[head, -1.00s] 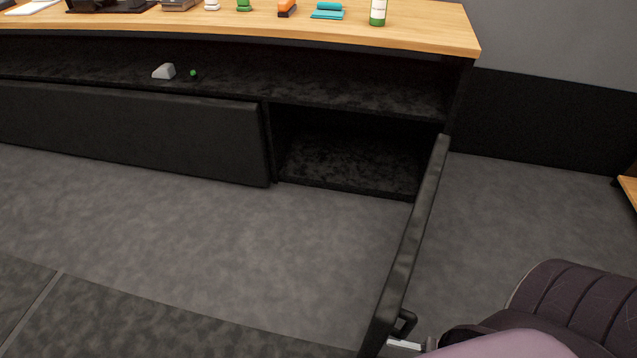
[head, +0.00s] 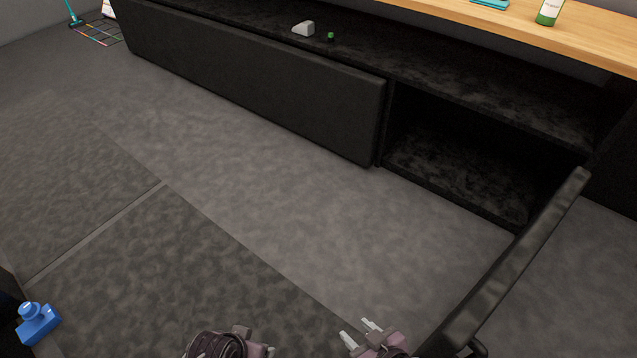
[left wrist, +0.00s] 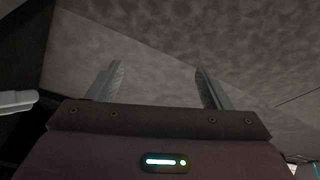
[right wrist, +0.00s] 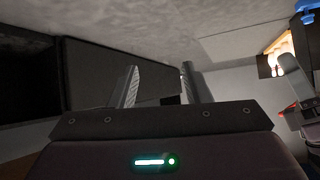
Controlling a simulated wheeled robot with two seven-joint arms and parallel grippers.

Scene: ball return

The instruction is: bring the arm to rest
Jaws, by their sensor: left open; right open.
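My right gripper (head: 361,332) is low in the head view, left of the open cabinet door and apart from it. Its fingers are open and empty; they also show in the right wrist view (right wrist: 159,82). My left gripper's fingers (left wrist: 158,86) are spread and empty in the left wrist view, with only grey floor beyond. In the head view my left arm shows at the bottom edge, left of the right gripper.
The dark cabinet door (head: 520,262) stands swung open into the room. The open compartment (head: 460,185) looks empty. A blue object (head: 38,322) is at lower left. The middle floor is clear.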

